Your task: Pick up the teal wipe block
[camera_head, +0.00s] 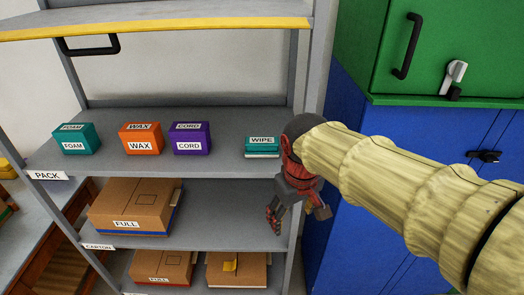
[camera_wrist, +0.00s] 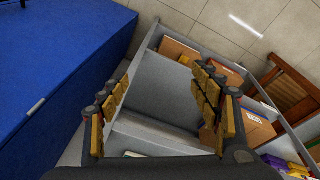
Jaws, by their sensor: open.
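The teal wipe block (camera_head: 262,144) sits at the right end of the upper grey shelf in the head view, with a white "WIPE" label on it. My gripper (camera_head: 298,214) is open, just right of and below the block, by the shelf's right upright. In the head view it points downward and appears apart from the block. In the wrist view, the two fingers of my gripper (camera_wrist: 160,80) are spread with nothing between them. A small green and white sliver shows at the bottom edge there; I cannot tell if it is the wipe block.
A teal foam block (camera_head: 74,140), an orange wax block (camera_head: 141,139) and a purple cord block (camera_head: 190,139) stand left on the same shelf (camera_head: 110,168). Cardboard cartons (camera_head: 135,209) fill lower shelves. A blue cabinet (camera_head: 345,130) stands close on the right.

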